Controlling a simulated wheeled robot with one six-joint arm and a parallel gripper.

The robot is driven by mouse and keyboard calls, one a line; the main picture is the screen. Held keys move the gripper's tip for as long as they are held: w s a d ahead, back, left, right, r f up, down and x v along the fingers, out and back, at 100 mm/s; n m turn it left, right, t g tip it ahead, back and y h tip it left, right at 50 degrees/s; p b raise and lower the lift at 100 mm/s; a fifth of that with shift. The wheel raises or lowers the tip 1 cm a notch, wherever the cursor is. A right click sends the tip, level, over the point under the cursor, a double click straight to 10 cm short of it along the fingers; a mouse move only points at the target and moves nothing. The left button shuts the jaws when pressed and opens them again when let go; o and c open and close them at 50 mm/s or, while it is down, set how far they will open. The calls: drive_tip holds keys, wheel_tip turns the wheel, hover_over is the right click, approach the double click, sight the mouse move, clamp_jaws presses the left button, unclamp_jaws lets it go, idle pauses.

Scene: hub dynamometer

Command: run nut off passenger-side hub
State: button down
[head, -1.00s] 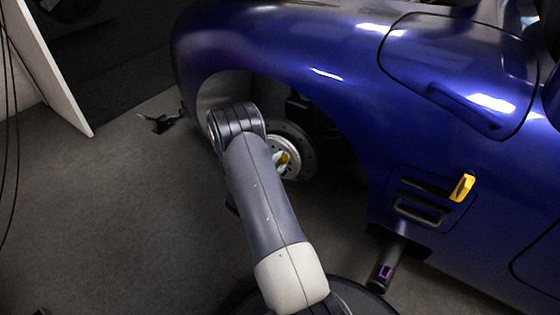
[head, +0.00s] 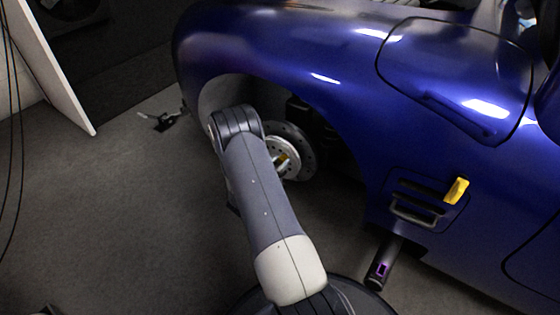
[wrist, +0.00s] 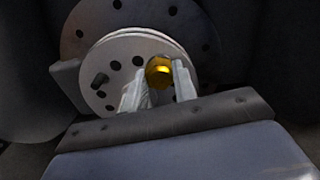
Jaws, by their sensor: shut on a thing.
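The hub (wrist: 112,65) is a pale round plate with several dark holes and a dark peg at its left, in front of a darker brake disc (wrist: 90,18). It also shows in the head view (head: 284,150), partly hidden behind my arm. The gold nut (wrist: 159,71) sits at the right part of the hub face. My gripper (wrist: 160,82) is shut on the nut, one finger at each side of it. Whether the nut is still on its thread cannot be seen.
The blue car body (head: 330,95) arches over the wheel well. A yellow piece (head: 456,190) sticks out of the side vent. A dark pipe (head: 385,262) juts out below. A white panel (head: 60,75) leans at left; the floor (head: 110,210) there is mostly clear.

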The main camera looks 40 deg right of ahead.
drive_tip(key=n, duration=0.2)
drive_tip(key=shift+n, duration=0.3)
drive_tip(key=c, duration=1.3)
unclamp_jaws()
